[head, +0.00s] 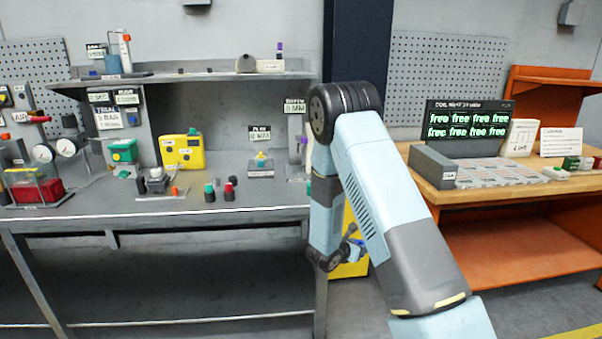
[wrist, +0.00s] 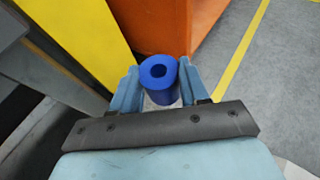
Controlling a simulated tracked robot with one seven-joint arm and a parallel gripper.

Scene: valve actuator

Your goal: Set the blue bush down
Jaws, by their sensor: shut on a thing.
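The blue bush (wrist: 160,90) is a short blue cylinder with a round hole through its middle. In the wrist view it sits between the two light blue fingers of my gripper (wrist: 158,86), which is shut on it. Its bored end faces the camera. In the head view my gripper (head: 352,247) hangs low between the grey bench and the wooden bench, in front of a yellow panel. The bush is hard to make out there.
The grey bench (head: 225,207) on the left carries green, black and red bushes (head: 209,192), a yellow box (head: 182,151) and small fixtures. The wooden bench (head: 440,195) on the right holds a grey slotted tray (head: 498,172). A yellow cabinet (wrist: 85,35) and grey floor surround my gripper.

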